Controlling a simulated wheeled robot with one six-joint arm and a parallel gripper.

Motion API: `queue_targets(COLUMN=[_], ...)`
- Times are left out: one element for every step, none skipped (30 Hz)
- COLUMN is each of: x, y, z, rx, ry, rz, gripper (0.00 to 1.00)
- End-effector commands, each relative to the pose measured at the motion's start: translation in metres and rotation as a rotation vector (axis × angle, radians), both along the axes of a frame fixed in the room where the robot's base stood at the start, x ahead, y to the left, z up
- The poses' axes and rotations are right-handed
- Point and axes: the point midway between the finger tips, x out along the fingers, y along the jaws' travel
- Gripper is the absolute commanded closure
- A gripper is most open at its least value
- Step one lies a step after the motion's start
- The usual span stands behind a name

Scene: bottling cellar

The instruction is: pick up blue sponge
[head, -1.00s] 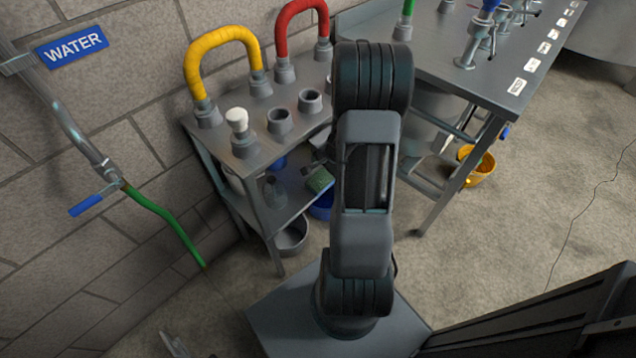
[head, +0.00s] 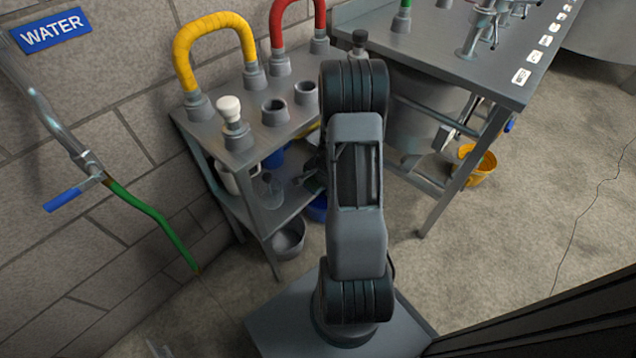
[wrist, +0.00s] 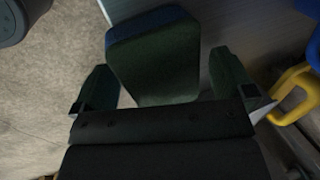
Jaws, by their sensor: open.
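In the wrist view a block-shaped sponge (wrist: 152,62) shows a dark green face towards me and a blue band along its far edge. It sits between the two fingers of my gripper (wrist: 162,72), with a gap at the right finger and a narrower one at the left. The fingers are apart, and I see no grip on it. In the head view my gripper (head: 312,178) is at the lower shelf of the steel stand, partly behind my arm. I cannot make out the sponge clearly there.
The stand (head: 245,155) carries a yellow hose loop (head: 211,31) and a white-topped fitting (head: 231,112). A glass bottle (head: 271,190) stands on the lower shelf, left of my gripper. A grey bucket (head: 289,241) is below. A yellow handle (wrist: 296,84) is close right in the wrist view.

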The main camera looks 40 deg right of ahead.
Motion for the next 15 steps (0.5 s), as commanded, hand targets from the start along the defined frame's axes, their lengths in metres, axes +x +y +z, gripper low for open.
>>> queue_targets(x=[0.0004, 0.0003, 0.0003, 0.0002, 0.0002, 0.0002, 0.0002, 0.0002, 0.0001, 0.0001, 0.0001, 0.0001, 0.0001, 0.0001, 0.0001], y=[0.0000, -0.0001, -0.0001, -0.0001, -0.0001, -0.0001, 0.0000, -0.0001, 0.0000, 0.0000, 0.0000, 0.0000, 0.0000, 0.0000, 0.0000], z=[0.0002, 0.0007, 0.0009, 0.0010, 0.0010, 0.0011, 0.0011, 0.0011, 0.0011, 0.0011, 0.0012, 0.0012, 0.0012, 0.0012, 0.0012], rx=[-0.001, -0.001, -0.001, 0.000, 0.000, 0.000, 0.000, 0.000, 0.000, 0.000, 0.000, 0.000, 0.000, 0.000, 0.000], ry=[-0.001, -0.001, -0.001, -0.001, -0.001, -0.001, 0.000, -0.001, 0.000, 0.000, 0.000, 0.000, 0.000, 0.000, 0.000], rz=[0.000, 0.001, 0.001, 0.001, 0.001, 0.001, 0.001, 0.001, 0.001, 0.001, 0.001, 0.001, 0.001, 0.001, 0.001], gripper=[0.00, 0.00, 0.00, 0.00, 0.00, 0.04, 0.07, 0.10, 0.13, 0.16, 0.19, 0.23, 0.26, 0.29, 0.33])
